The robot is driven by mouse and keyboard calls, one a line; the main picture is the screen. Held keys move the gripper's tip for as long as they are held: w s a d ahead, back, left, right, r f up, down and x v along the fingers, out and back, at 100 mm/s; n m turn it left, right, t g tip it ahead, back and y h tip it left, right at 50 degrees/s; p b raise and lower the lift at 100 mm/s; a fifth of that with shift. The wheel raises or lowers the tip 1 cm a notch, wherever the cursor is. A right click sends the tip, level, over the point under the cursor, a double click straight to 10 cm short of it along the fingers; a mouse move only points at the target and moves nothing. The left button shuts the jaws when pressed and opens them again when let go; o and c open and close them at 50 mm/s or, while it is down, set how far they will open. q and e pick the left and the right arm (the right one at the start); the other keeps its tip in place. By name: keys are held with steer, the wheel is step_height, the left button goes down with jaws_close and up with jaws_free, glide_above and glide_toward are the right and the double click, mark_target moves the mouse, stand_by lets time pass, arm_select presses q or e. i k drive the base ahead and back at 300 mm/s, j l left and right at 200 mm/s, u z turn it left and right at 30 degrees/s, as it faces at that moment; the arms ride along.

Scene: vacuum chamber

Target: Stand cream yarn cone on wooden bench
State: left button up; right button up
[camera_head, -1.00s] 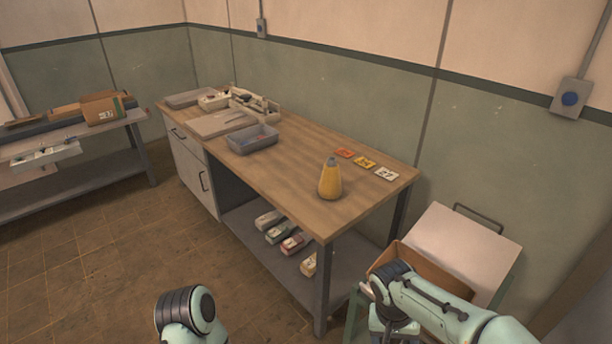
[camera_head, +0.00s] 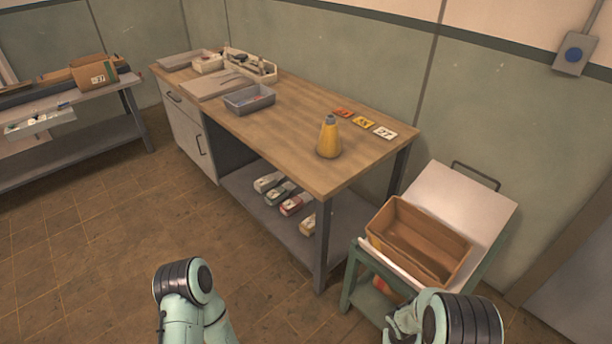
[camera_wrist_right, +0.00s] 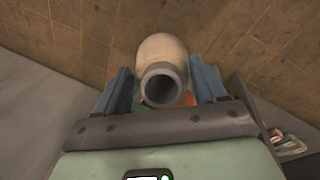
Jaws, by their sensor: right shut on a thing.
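In the right wrist view, my right gripper (camera_wrist_right: 163,82) is shut on a cream yarn cone (camera_wrist_right: 160,50), with one blue finger on each side. The cone's hollow end faces the camera. The cone does not show in the head view, where my right arm is at the bottom right and its fingers are not clear. The wooden bench (camera_head: 290,115) stands in the middle with a bare front part. My left arm shows at the bottom, but its gripper is out of view.
A yellow cone (camera_head: 329,140) stands near the bench's right end, with cards (camera_head: 363,122) behind it. A grey tray (camera_head: 249,99) is farther left. A cart with an open cardboard box (camera_head: 425,232) stands right of the bench. Several items lie on the lower shelf (camera_head: 245,215).

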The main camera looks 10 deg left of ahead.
mark_target(301, 136)
steer(key=i+j, duration=0.25)
steer(key=j, duration=0.2)
steer(key=i+j, duration=0.25)
steer(key=j, duration=0.2)
steer(key=i+j, duration=0.2)
steer(key=j, duration=0.3)
steer(key=i+j, duration=0.25)
steer(key=j, duration=0.2)
steer(key=i+j, duration=0.25)
steer(key=j, duration=0.2)
steer(key=i+j, duration=0.25)
steer(key=j, duration=0.2)
steer(key=i+j, duration=0.2)
steer(key=j, duration=0.3)
steer(key=i+j+z, duration=0.1)
steer(key=i+j, duration=0.15)
steer(key=j, duration=0.2)
